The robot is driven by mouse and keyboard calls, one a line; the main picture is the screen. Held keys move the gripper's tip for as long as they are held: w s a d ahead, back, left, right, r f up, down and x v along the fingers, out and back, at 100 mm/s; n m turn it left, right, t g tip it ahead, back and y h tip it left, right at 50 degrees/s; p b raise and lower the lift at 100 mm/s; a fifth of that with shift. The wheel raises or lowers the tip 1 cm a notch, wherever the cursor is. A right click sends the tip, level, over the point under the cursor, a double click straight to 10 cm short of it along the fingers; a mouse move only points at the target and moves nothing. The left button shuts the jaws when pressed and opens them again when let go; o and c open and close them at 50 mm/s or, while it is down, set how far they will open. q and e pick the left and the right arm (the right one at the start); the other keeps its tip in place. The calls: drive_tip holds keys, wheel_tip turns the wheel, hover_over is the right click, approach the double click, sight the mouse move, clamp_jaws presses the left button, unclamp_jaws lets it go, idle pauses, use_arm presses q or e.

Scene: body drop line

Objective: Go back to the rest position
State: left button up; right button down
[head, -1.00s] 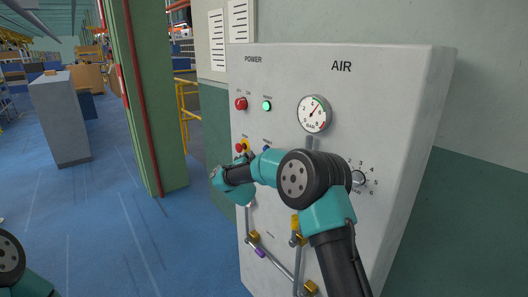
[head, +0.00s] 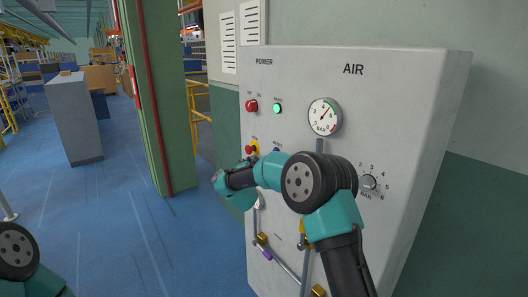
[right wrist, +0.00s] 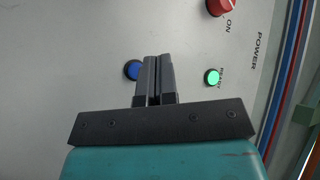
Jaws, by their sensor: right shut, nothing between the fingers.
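My right gripper (right wrist: 154,62) is shut and empty in the right wrist view, its fingers pointing toward the grey control panel (right wrist: 60,50). A blue button (right wrist: 131,70) shows just left of the fingers, and a lit green lamp (right wrist: 212,76) to their right. I cannot tell the gap to the panel. In the head view my right arm reaches in from the lower right, bent in front of the panel (head: 410,110); the fingers are hidden there. My left arm shows only as a joint at the lower left; its gripper is out of view.
The panel carries a red switch (head: 252,106), an AIR gauge (head: 324,117), a numbered dial (head: 369,183) and pipework (head: 285,268) low down. A green column (head: 160,110) stands left of it. Blue floor (head: 120,225) is open farther left.

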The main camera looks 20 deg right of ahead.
drive_tip(key=s+f+n+g+y, duration=0.25)
drive_tip(key=s+f, duration=0.25)
drive_tip(key=f, duration=0.5)
drive_tip(key=s+d+f+n+g+y, duration=0.1)
drive_tip(key=s+f+n+g+y, duration=0.2)
drive_tip(key=f, duration=0.7)
drive_tip(key=s+f+n+g+y, duration=0.1)
drive_tip(key=s+f+n+y, duration=0.25)
drive_tip(key=s+f, duration=0.45)
drive_tip(key=s+f+n+g+y, duration=0.1)
drive_tip(key=s+f, duration=0.4)
drive_tip(key=s, duration=0.5)
drive_tip(key=s+f+n+g+y, duration=0.1)
drive_tip(key=s+f+n+g, duration=0.2)
drive_tip(key=s+f+g, duration=0.3)
drive_tip(key=s+f+n+g+y, duration=0.1)
drive_tip(key=s+f+g, duration=0.3)
drive_tip(key=s, duration=1.2)
drive_tip(key=shift+f+n+y, duration=0.4)
drive_tip(key=shift+f, duration=0.4)
